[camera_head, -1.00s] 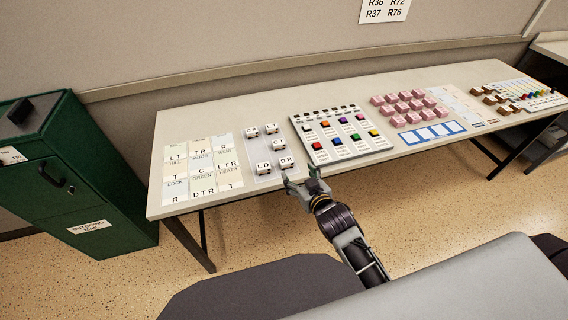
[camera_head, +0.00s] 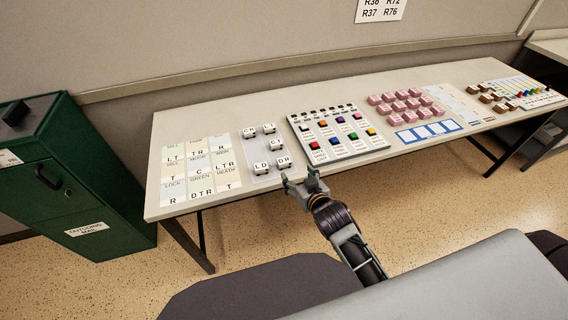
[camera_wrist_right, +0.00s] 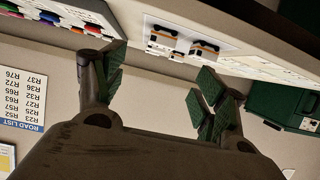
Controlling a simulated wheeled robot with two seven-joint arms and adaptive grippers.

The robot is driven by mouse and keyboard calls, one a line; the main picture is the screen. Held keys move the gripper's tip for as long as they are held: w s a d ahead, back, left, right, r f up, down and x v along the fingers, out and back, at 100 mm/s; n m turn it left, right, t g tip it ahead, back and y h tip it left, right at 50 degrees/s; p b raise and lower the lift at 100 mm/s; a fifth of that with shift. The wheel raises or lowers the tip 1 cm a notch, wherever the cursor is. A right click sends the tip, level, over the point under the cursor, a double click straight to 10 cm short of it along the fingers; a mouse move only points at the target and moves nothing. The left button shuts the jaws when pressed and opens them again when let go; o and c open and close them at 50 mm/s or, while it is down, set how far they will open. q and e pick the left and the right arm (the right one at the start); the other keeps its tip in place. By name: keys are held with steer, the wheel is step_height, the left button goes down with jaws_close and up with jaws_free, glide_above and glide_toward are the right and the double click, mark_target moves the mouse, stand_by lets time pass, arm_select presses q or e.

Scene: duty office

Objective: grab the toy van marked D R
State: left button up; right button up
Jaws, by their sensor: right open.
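The toy van marked D R (camera_head: 284,162) is small and white. It stands at the front right corner of a pale grey sheet (camera_head: 262,152) on the table, just right of the van marked L D (camera_head: 261,168). My right gripper (camera_head: 301,179) is open and empty at the table's front edge, just in front and right of the D R van, apart from it. In the right wrist view its green-padded fingers (camera_wrist_right: 163,84) are spread. My left gripper is out of view.
More vans (camera_head: 269,128) stand behind on the sheet. Lettered cards (camera_head: 200,165) lie to the left. A board with coloured blocks (camera_head: 341,134) is close on the right, with pink blocks (camera_head: 413,97) beyond. A green cabinet (camera_head: 90,180) stands left of the table.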

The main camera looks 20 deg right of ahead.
glide_toward(284, 161)
steer(key=shift+x, duration=2.1)
steer(key=shift+d, duration=0.15)
steer(key=shift+x, duration=2.6)
steer(key=shift+c, duration=0.3)
steer(key=c, duration=1)
step_height(284, 161, up, 10)
